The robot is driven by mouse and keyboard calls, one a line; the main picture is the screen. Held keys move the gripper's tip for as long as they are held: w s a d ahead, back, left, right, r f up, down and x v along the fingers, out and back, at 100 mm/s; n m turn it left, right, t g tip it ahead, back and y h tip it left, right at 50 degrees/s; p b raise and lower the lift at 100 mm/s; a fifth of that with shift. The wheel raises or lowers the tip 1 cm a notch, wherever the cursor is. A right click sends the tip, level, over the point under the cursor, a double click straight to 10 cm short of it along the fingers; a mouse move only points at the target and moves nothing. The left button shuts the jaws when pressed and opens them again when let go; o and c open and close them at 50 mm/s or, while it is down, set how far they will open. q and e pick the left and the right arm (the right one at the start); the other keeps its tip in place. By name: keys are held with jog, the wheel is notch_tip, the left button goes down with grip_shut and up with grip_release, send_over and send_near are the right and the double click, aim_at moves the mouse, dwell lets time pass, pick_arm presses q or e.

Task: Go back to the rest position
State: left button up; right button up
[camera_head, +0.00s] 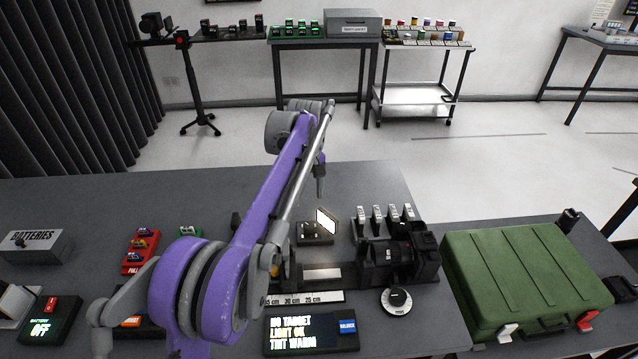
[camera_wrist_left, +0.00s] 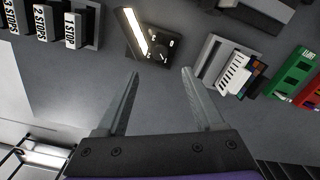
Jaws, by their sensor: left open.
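My left arm rises from the lower left across the middle of the head view. Its left gripper (camera_head: 320,185) hangs above the far part of the grey table (camera_head: 75,190), partly hidden by the arm. In the left wrist view the two fingers of the left gripper (camera_wrist_left: 161,74) are spread apart with nothing between them. A small lit lamp panel (camera_wrist_left: 134,32) on a black base lies beyond the fingertips; the lamp panel also shows in the head view (camera_head: 326,221). My right gripper is not in view.
A camera (camera_head: 385,255) stands among dark equipment, with several STOP blocks (camera_head: 385,215) behind it. A display (camera_head: 295,332) reads "NO TARGET". A green case (camera_head: 525,270) stands at right, a batteries box (camera_head: 35,245) at left. The table's far left is bare.

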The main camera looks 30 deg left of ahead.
pick_arm(q)
jog(key=s+d+m+t, duration=0.3)
jog(key=s+d+m, duration=0.3)
jog(key=s+d, duration=0.6)
jog(key=s+d+f+m, duration=0.1)
jog(key=s+f, duration=0.2)
jog(key=s, duration=0.2)
jog(key=s+f+m+t, duration=0.1)
jog(key=s+f+m, duration=0.1)
jog(key=s, duration=0.3)
jog(key=s+d+f+m+t, duration=0.1)
jog(key=s+f, duration=0.2)
jog(key=s, duration=0.2)
jog(key=shift+s+d+f+m+p, duration=0.3)
jog(key=shift+s, duration=0.1)
jog(key=shift+s+d+f, duration=0.1)
jog(key=shift+s+f, duration=0.15)
jog(key=shift+f, duration=0.05)
